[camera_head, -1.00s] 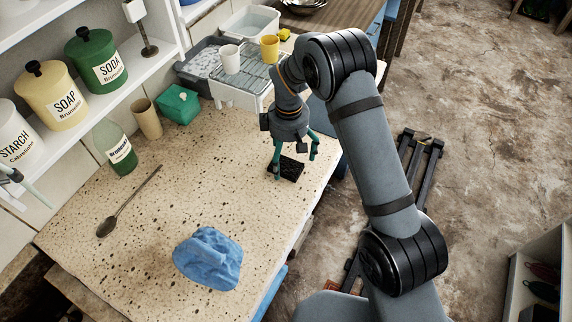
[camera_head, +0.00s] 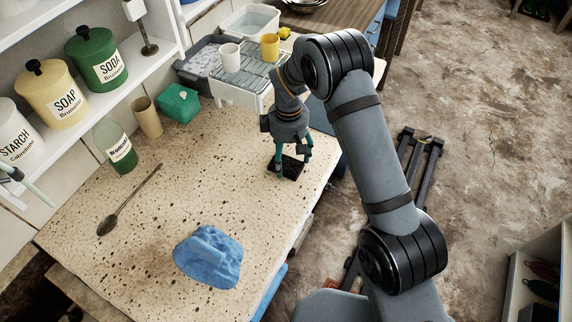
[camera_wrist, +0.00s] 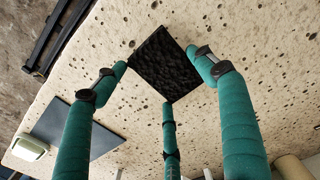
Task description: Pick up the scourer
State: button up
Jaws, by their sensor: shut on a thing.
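The scourer is a flat black square pad (camera_head: 291,169) on the speckled stone worktop, near its right edge in the head view. In the wrist view the scourer (camera_wrist: 164,64) lies between my three teal fingers. My gripper (camera_head: 293,163) points down over it. In the wrist view the fingertips of my gripper (camera_wrist: 165,77) meet the pad's edges and corners, shut on it. The pad appears to lie on the worktop; I see no clear gap beneath it.
A blue cloth (camera_head: 208,258) and a spoon (camera_head: 128,202) lie on the worktop (camera_head: 215,175). A green box (camera_head: 178,103), a beaker (camera_head: 147,118) and a bottle (camera_head: 117,147) stand at the back. A rack with cups (camera_head: 229,57) is beyond. The middle is clear.

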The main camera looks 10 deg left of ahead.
aim_at(288, 160)
jog(key=shift+w+r, duration=0.1)
jog(key=shift+r, duration=0.55)
notch_tip(288, 160, up, 3)
jog(key=shift+b, duration=0.5)
jog(key=s+d+r+b, duration=0.2)
jog(key=d+r, duration=0.4)
jog(key=d, duration=0.5)
jog(key=shift+s+d+r, duration=0.15)
jog(key=shift+s+r, duration=0.2)
jog(key=shift+s, duration=0.3)
jog(key=o, duration=0.4)
jog(key=c, duration=0.5)
